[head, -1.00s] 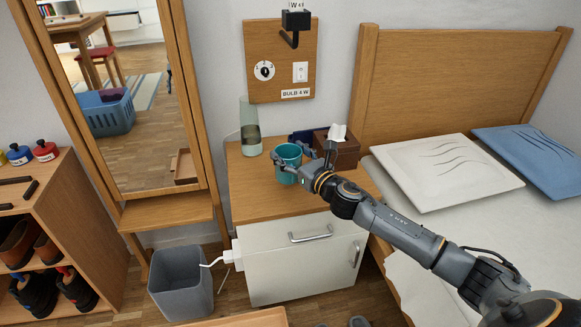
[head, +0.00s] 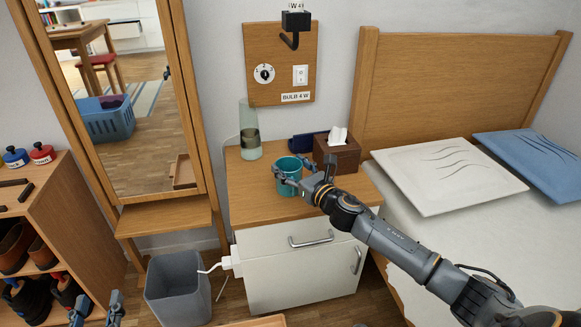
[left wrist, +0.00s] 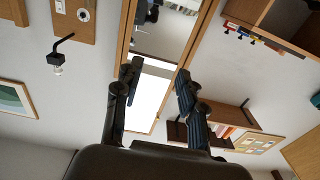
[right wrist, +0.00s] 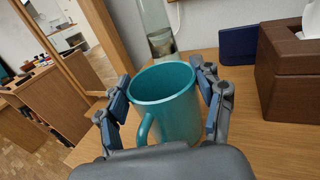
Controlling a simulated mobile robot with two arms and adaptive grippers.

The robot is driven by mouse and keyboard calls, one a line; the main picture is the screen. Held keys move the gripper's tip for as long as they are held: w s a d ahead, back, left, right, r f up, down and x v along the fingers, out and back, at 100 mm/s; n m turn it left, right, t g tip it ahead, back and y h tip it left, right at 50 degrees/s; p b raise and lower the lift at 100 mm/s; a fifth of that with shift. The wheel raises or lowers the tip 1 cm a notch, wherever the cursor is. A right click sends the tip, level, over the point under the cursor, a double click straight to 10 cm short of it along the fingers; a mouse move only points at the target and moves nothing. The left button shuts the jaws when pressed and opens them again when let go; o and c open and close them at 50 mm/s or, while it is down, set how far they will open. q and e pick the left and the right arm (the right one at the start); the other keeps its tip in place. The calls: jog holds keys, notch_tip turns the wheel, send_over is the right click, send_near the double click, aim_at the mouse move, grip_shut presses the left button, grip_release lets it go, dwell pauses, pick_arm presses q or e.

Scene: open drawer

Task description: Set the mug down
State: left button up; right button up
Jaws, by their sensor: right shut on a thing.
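The teal mug (head: 287,177) is upright at the nightstand (head: 250,205), over the middle of its wooden top. In the right wrist view the mug (right wrist: 170,100) sits between the fingers, its handle toward the gripper's palm. My right gripper (head: 300,178) is shut on the mug's sides. The mug's base is hidden, so I cannot tell whether it touches the top. My left gripper (head: 96,310) is at the bottom left of the head view, away from the mug. The left wrist view shows its fingers (left wrist: 158,95) apart with nothing between them.
A tissue box (head: 337,152) stands right behind the mug, with a dark blue object (head: 306,142) beside it. A glass vase (head: 250,140) stands at the back left. The top's front left is bare. A grey bin (head: 178,290) stands on the floor, left of the nightstand.

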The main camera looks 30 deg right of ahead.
pick_arm(q)
jog(key=shift+r, duration=0.25)
pick_arm(e)
jog(key=o, duration=1.4)
jog(key=shift+f, duration=0.1)
jog(key=s+d+p, duration=0.1)
jog(key=s+d, duration=0.1)
jog(key=s, duration=1)
pick_arm(q)
jog(key=f+g, duration=0.2)
jog(key=f, duration=0.1)
jog(key=s+a+f, duration=0.1)
jog(key=shift+f+g+y, duration=0.3)
jog(key=shift+f+g, duration=0.1)
pick_arm(e)
jog(key=s+a+m+g, duration=0.1)
jog(key=s+a+m, duration=0.6)
jog(key=m, duration=1)
jog(key=s+a+m+g, duration=0.1)
jog(key=s+a+m, duration=0.5)
jog(key=a+m, duration=0.7)
jog(key=m, duration=0.5)
jog(key=shift+s+f+g+y, duration=0.15)
jog(key=shift+s+g+y, duration=0.2)
jog(key=shift+g+y, duration=0.05)
